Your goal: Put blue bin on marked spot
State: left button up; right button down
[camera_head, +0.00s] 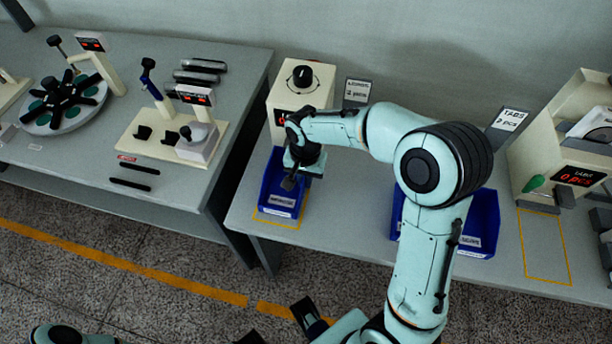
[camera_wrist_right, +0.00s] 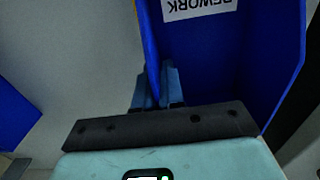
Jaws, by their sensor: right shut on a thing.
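A blue bin (camera_head: 269,190) with a white label is at the left end of the middle table. It also shows in the right wrist view (camera_wrist_right: 215,60), with a REWORK label inside. My right gripper (camera_head: 291,180) is shut on its side wall; in the wrist view the two fingertips (camera_wrist_right: 158,85) straddle that wall. I cannot tell whether the bin touches the table.
Another blue bin (camera_head: 487,222) stands mid-table, partly hidden by my right arm. A beige machine with a black knob (camera_head: 302,78) is behind the held bin. A gap separates the left table (camera_head: 60,180).

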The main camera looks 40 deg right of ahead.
jog(key=shift+w+f, duration=0.1)
jog(key=shift+f, duration=0.05)
jog(key=c, duration=1.2)
grip_release()
jog(key=shift+c, duration=0.2)
jog(key=shift+r, duration=0.25)
notch_tip(320, 180, up, 12)
jog(key=shift+f+p, duration=0.1)
jog(key=shift+p, duration=0.75)
